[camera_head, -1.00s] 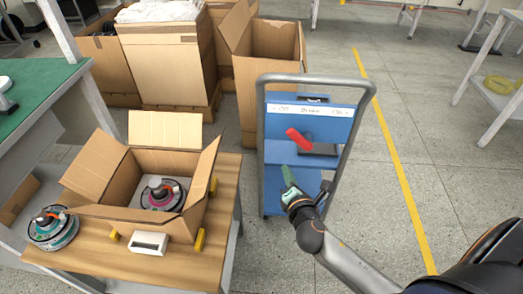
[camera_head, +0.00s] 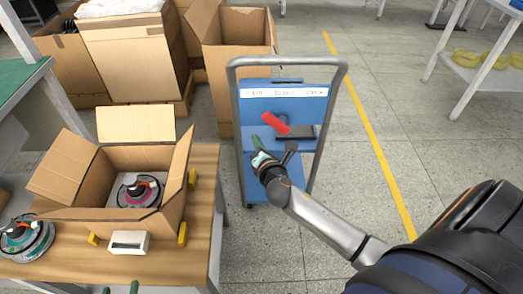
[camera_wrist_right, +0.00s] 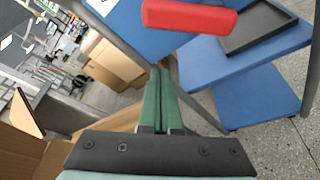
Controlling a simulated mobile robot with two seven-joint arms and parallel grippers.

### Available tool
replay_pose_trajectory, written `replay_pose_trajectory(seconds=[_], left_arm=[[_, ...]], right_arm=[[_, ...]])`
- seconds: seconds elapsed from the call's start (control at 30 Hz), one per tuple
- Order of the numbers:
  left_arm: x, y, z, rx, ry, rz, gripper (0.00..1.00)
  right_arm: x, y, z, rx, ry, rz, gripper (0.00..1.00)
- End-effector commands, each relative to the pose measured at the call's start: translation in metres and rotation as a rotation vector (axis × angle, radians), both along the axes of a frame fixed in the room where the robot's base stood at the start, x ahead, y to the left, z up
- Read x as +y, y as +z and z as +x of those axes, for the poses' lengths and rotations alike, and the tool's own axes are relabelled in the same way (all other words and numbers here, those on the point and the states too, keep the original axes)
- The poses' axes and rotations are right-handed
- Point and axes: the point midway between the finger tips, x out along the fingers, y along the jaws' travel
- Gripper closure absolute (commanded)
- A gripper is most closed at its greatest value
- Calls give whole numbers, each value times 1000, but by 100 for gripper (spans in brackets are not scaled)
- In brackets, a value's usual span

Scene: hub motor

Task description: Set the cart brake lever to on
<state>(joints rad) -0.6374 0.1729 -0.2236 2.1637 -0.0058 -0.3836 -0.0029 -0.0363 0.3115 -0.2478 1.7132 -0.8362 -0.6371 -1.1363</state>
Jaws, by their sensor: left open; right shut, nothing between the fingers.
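The red brake lever (camera_head: 275,123) sits on the blue cart (camera_head: 262,138), below a white label strip (camera_head: 284,92) whose lettering is too small to read. The lever slants from upper left to lower right. It also shows as a red bar (camera_wrist_right: 188,16) at the top of the right wrist view. My right gripper (camera_head: 257,144) is shut and empty, just below and left of the lever.
The cart's grey tube frame (camera_head: 232,110) surrounds the lever area. A dark tray (camera_head: 297,133) lies beside the lever. A wooden table (camera_head: 203,190) with an open carton (camera_head: 70,165) and a white device (camera_head: 129,242) stands to the left. The floor right of the cart is clear.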

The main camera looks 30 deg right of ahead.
Motion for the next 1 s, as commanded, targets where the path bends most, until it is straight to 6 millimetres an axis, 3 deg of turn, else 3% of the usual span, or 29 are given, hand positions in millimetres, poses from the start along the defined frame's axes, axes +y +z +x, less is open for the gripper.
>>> replay_pose_trajectory(seconds=[0.2,0.5,1.0], left_arm=[[0,40,19,-185,-13,-1,38],[-1,0,-1,3,-1,-2,38],[-1,-9,-6,38,0,-1,38]], right_arm=[[-10,-8,30,-2,-1,0,100],[-30,18,15,1,-1,0,100],[-33,21,13,0,0,2,100]])
